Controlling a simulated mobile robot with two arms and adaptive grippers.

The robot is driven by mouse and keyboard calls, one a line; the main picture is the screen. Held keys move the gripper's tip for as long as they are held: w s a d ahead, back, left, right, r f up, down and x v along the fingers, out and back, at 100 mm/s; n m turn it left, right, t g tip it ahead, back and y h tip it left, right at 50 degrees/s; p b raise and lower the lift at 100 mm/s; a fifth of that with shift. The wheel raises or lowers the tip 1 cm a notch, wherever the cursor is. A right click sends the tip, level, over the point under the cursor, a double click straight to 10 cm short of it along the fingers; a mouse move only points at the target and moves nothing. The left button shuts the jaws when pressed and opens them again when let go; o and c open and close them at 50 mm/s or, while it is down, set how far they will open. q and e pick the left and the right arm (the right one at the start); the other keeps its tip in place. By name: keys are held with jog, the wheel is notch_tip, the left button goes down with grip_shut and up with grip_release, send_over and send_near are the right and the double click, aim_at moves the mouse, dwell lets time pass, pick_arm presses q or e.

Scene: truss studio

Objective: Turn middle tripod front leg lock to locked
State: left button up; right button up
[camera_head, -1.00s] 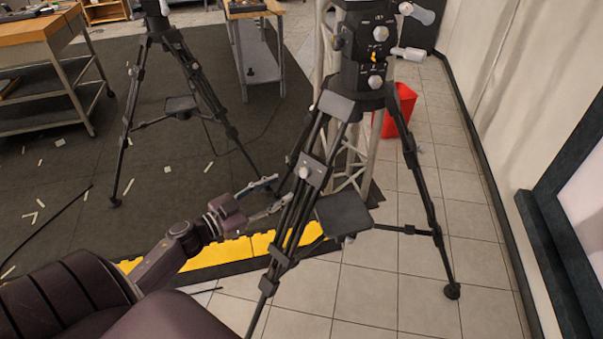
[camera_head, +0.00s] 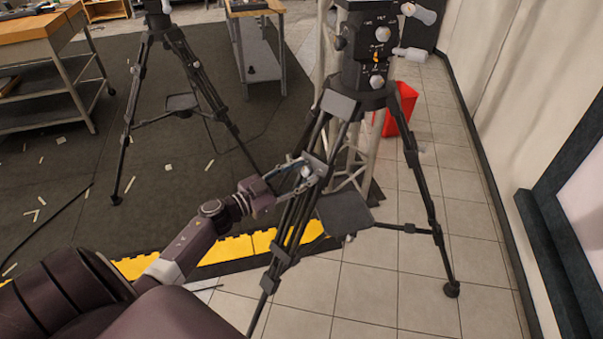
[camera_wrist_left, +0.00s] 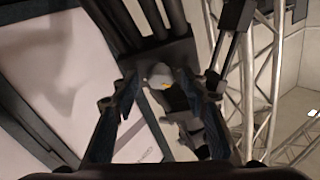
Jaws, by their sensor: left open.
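The middle tripod (camera_head: 345,110) stands close in front of me, black, with its head at the top and its legs spread. The front leg lock (camera_head: 306,173) is a pale grey knob on the front leg. My left gripper (camera_head: 298,172) is at this knob, with its fingers open on either side of it. In the left wrist view the knob (camera_wrist_left: 160,76) shows between the two open fingers of my gripper (camera_wrist_left: 160,98). I cannot tell whether the fingers touch it. My right gripper is not in view.
A second tripod (camera_head: 175,50) stands at the back left on the dark mat. A red bin (camera_head: 401,110) and a metal truss are behind the middle tripod. A wall runs along the right. Tiled floor (camera_head: 390,275) lies open below the tripod.

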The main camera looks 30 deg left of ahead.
pick_arm(q)
jog(key=shift+c, duration=0.3)
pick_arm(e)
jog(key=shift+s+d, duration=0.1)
pick_arm(q)
jog(key=c, duration=0.5)
grip_shut()
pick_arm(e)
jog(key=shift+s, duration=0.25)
